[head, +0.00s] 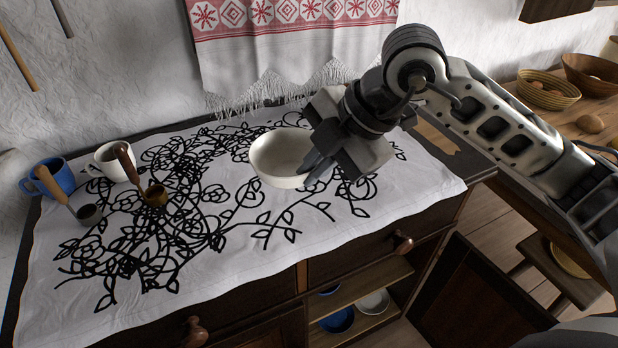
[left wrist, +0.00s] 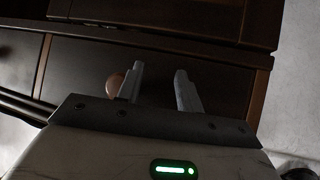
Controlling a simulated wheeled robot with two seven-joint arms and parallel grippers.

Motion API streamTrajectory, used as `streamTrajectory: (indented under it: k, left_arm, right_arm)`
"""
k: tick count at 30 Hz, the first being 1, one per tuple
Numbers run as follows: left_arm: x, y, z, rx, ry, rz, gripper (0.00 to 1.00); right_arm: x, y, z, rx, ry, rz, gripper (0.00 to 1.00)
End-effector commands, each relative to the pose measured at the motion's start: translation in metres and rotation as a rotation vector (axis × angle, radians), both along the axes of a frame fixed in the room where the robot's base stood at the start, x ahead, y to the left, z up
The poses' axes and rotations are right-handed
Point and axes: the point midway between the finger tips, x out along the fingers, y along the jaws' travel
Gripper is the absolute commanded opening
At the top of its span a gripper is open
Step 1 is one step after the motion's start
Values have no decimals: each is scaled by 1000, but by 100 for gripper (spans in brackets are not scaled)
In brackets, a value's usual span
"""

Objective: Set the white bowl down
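The white bowl (head: 278,160) is over the right-hand part of the patterned white cloth (head: 330,238) in the head view, opening upward and slightly tilted. My right gripper (head: 312,168) comes from the right and is shut on the bowl's right rim. Its fingers partly hide that side. I cannot tell whether the bowl's base touches the cloth. My left gripper (left wrist: 160,70) shows in the left wrist view with its two fingers apart and nothing between them. It is outside the head view.
A blue mug (head: 50,178), a white mug (head: 110,165) and two ladles, one brownish (head: 156,195), are at the cloth's left end. A red-and-white towel (head: 290,45) hangs behind. The cloth's front middle is clear. Below, the cabinet has a wooden knob (head: 403,243) and an open door (head: 475,300).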

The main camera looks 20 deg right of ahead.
Motion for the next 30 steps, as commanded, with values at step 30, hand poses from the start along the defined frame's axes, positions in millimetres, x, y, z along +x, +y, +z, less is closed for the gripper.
streamTrajectory:
  k: [30]
  left_arm:
    - [-3, 2, 1, 5, 10, 6, 36]
  right_arm:
    - [43, -12, -89, -1, 5, 2, 27]
